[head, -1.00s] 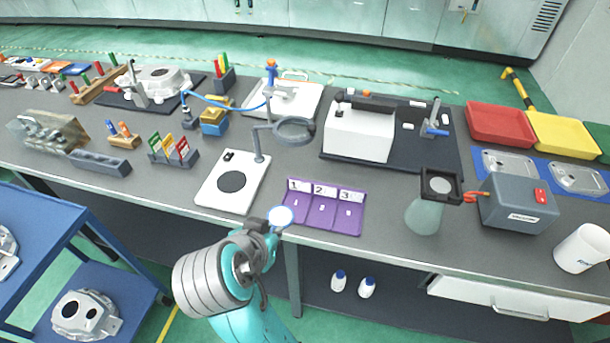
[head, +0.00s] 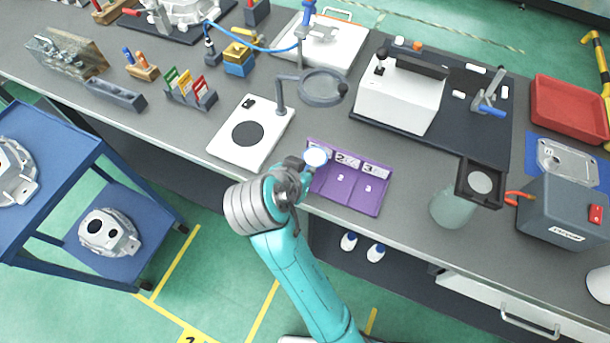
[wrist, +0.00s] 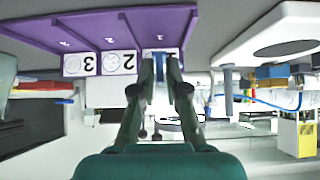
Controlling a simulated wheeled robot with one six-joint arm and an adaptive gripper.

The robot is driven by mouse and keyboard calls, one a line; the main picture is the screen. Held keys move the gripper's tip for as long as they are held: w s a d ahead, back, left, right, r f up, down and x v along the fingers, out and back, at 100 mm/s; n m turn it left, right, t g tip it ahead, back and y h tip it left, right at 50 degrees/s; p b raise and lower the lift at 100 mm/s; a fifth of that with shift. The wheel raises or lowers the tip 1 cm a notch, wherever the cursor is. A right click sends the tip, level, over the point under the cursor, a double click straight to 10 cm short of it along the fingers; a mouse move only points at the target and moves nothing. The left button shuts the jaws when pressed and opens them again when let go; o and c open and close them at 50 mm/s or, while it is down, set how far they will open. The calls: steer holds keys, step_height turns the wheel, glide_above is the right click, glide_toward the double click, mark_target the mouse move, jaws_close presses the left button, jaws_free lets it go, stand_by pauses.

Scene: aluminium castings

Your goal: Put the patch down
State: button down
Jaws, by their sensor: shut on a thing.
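The patch (head: 316,156) is a small round white disc with a pale blue rim. My gripper (head: 303,168) is shut on it. In the head view the patch covers part of slot 1 of the purple numbered tray (head: 345,205); I cannot tell whether it touches the tray. In the wrist view, which is upside down, my gripper (wrist: 166,62) has its fingertips in front of the label of slot 1. A thin blue edge of the patch (wrist: 160,70) shows between the fingers. The tray (wrist: 110,25) shows slots 2 and 3 empty.
A white plate with a black disc (head: 248,133) lies left of the tray, with a ring magnifier (head: 322,87) behind. A dark-framed holder over a translucent cup (head: 455,205) and a grey box (head: 563,208) stand to the right. Bare bench lies between tray and cup.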

steer(key=shift+f, duration=1.85)
steer(key=shift+f, duration=0.1)
steer(key=c, duration=1.2)
jaws_free()
